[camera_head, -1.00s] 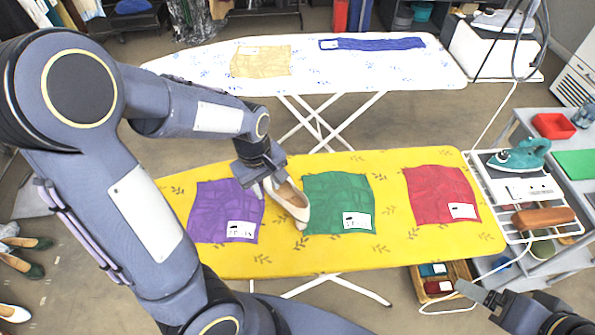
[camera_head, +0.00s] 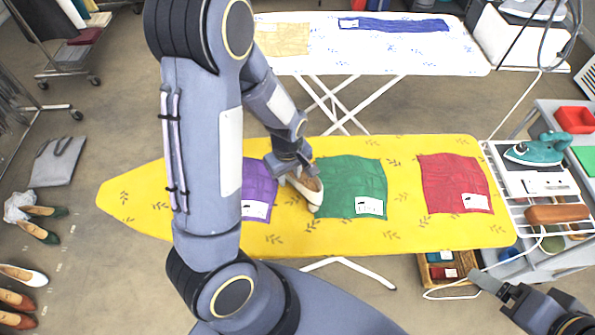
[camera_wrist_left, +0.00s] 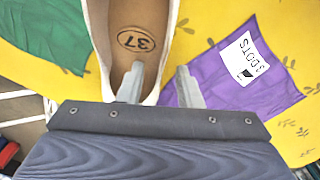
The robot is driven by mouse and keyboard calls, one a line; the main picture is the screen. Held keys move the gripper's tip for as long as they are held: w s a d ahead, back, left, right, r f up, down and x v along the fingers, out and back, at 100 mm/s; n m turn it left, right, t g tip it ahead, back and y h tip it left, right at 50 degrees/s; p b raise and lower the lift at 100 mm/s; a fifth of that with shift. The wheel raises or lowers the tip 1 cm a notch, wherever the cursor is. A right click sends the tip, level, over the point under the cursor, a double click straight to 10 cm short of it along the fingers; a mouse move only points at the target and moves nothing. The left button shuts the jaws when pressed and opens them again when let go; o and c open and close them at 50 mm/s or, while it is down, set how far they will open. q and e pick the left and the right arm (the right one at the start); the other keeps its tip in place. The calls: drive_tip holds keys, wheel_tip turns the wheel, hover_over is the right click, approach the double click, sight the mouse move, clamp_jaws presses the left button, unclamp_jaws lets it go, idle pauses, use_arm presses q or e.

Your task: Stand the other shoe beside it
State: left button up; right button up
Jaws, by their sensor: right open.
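A cream shoe (camera_head: 311,196) stands on the yellow ironing board (camera_head: 290,238), between the purple cloth and the green cloth. My left gripper (camera_head: 294,172) is at its opening. In the left wrist view, the fingers of the left gripper (camera_wrist_left: 158,85) straddle the shoe's side wall, one inside and one outside, with a gap to the outer finger. Another pale shoe (camera_head: 22,274) is on the floor at the far left. My right gripper (camera_head: 482,282) is empty at the lower right; its finger gap is hard to see.
Purple (camera_head: 258,184), green (camera_head: 352,188) and red (camera_head: 453,184) cloths lie on the board. Green shoes (camera_head: 38,232) and brown shoes (camera_head: 15,300) are on the floor at left. A teal iron (camera_head: 543,149) stands on a rack at right. A grey bag (camera_head: 57,160) lies on the floor.

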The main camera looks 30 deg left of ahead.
use_arm(q)
clamp_jaws()
drive_tip(key=shift+r, duration=0.15)
